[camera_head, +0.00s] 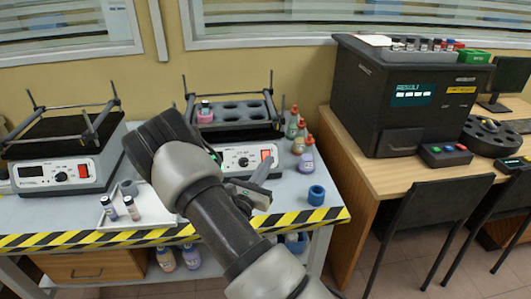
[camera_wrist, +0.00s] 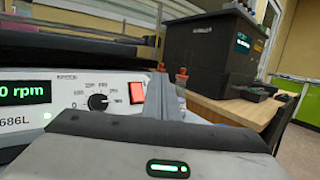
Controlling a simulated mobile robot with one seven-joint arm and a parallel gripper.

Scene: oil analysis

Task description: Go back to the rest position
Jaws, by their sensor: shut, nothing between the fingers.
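My gripper (camera_head: 254,183) is at the front right of the right-hand shaker (camera_head: 237,157), above the grey bench. In the wrist view, my gripper (camera_wrist: 161,92) has its fingers together with nothing between them. The shaker's front panel (camera_wrist: 80,98), with its dial and red switch, fills the left of that view. In the head view, my arm covers part of the bench and of the shaker's left side.
A second shaker (camera_head: 60,172) stands at left. A white tray (camera_head: 148,216) holds small vials. Several bottles (camera_head: 304,150) and a blue cup (camera_head: 316,195) are at right. A black analyser (camera_head: 390,95) stands on the wooden desk (camera_head: 350,150), with dark chairs (camera_head: 430,200) before it.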

